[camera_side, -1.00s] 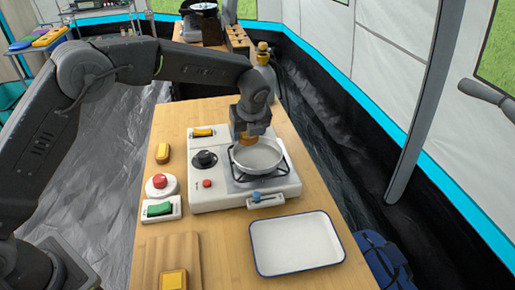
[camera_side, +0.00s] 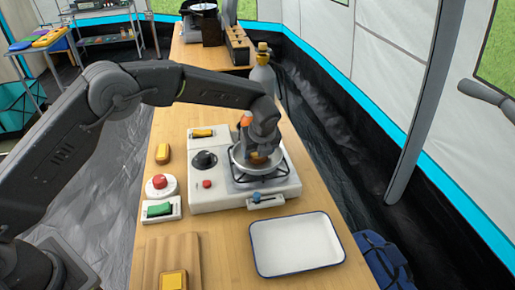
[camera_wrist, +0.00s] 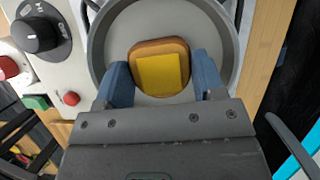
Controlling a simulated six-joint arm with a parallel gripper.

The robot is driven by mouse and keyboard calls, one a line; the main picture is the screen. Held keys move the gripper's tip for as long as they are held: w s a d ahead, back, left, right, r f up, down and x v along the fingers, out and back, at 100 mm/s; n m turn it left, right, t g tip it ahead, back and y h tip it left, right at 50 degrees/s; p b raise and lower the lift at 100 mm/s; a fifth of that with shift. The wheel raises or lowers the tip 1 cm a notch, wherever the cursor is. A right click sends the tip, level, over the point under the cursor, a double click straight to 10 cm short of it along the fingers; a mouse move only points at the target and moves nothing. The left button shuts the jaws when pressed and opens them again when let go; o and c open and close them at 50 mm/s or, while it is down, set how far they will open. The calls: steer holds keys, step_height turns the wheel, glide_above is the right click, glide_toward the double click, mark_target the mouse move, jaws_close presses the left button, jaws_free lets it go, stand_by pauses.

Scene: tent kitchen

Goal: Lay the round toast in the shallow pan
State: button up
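The round toast (camera_wrist: 162,69), brown with a yellow square patch on top, is between the two blue fingers of my gripper (camera_wrist: 162,78). The fingers appear to press on its two sides. The shallow pan (camera_wrist: 112,40) is grey and round and lies behind the toast in the wrist view. In the side view my gripper (camera_side: 258,150) is over the pan (camera_side: 234,158), with the toast (camera_side: 259,160) low inside the rim's outline. Whether the toast touches the pan floor I cannot tell. My gripper and wrist hide part of the pan.
The pan stands on a white stove (camera_side: 215,196) with a black knob (camera_side: 204,160). A white tray (camera_side: 296,262) is in front. A red button (camera_side: 159,181), a green switch (camera_side: 159,209) and a cutting board (camera_side: 150,250) are left. A bottle (camera_side: 262,72) stands behind.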

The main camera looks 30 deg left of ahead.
steer(key=o, duration=0.5)
steer(key=shift+c, duration=0.2)
steer(key=v, duration=1.2)
steer(key=s+a+r+n+h, duration=0.1)
steer(key=s+a+r+n, duration=0.4)
steer(key=s+r+n, duration=0.3)
steer(key=s+a+r+n+t+h, duration=0.1)
steer(key=s+a+r+n, duration=0.2)
steer(key=s+n, duration=0.35)
steer(key=s+a+r+n+t+h, duration=0.15)
steer(key=s+a+n, duration=0.25)
steer(key=s, duration=0.6)
steer(key=s+a+f+n, duration=0.1)
steer(key=s+f+n, duration=0.2)
steer(key=s+n, duration=0.4)
steer(key=shift+s, duration=1.05)
